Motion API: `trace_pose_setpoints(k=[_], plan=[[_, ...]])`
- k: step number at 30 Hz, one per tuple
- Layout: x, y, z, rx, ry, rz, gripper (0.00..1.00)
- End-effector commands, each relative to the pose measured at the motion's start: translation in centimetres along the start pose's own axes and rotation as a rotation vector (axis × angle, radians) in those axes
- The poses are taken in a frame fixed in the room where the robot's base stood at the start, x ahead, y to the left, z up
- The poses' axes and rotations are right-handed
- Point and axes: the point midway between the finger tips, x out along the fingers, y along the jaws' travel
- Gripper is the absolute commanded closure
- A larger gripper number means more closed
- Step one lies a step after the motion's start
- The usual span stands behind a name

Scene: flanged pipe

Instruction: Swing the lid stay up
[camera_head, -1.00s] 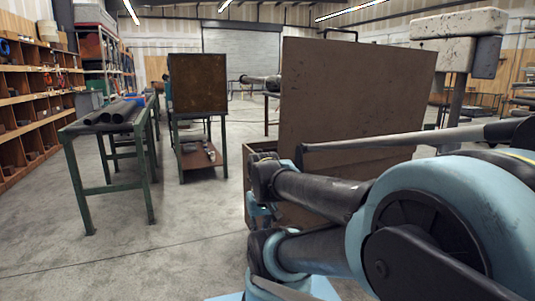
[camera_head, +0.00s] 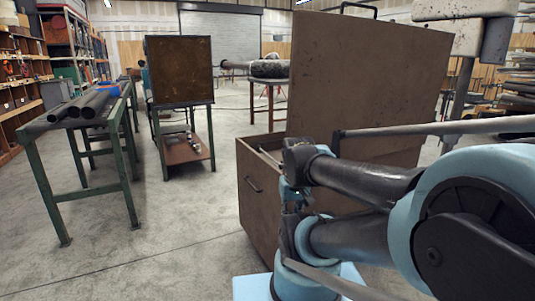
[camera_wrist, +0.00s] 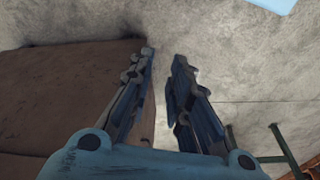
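A brown chest (camera_head: 262,205) stands at centre right in the head view, its front handle showing. Its big flat lid (camera_head: 365,75) is raised, with a dark handle on its top edge. A thin pale strip (camera_head: 268,156) shows at the chest's open top; I cannot tell whether it is the lid stay. My arm covers much of the chest's right part. My gripper (camera_wrist: 165,57) is open and empty in the wrist view, its fingertips a short way apart. A brown surface of the chest (camera_wrist: 55,100) lies left of and behind the fingers.
A green-legged table (camera_head: 95,112) with dark pipes stands at the left. A stand with a rusty panel (camera_head: 180,70) is farther back. Shelves (camera_head: 20,95) line the left wall. The concrete floor (camera_head: 150,235) in front of the chest is clear.

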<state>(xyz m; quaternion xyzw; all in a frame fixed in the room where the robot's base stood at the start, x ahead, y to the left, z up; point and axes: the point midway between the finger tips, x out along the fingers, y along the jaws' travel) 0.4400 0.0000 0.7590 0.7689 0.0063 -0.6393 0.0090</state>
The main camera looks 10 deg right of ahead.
Motion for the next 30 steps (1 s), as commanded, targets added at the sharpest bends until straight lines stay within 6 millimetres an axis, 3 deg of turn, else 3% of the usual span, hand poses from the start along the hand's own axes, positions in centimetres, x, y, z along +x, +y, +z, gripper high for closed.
trace_pose_setpoints(k=[4, 8, 21, 30], plan=[[-0.8, -0.1, 0.5, -0.003, 0.013, 0.001, 0.82], [-2.0, -0.2, -1.2, -0.020, 0.020, 0.003, 0.82], [-8.8, -1.9, -14.1, -0.119, 0.039, 0.029, 0.82], [-11.8, -3.3, -23.8, -0.176, 0.031, 0.054, 0.82]])
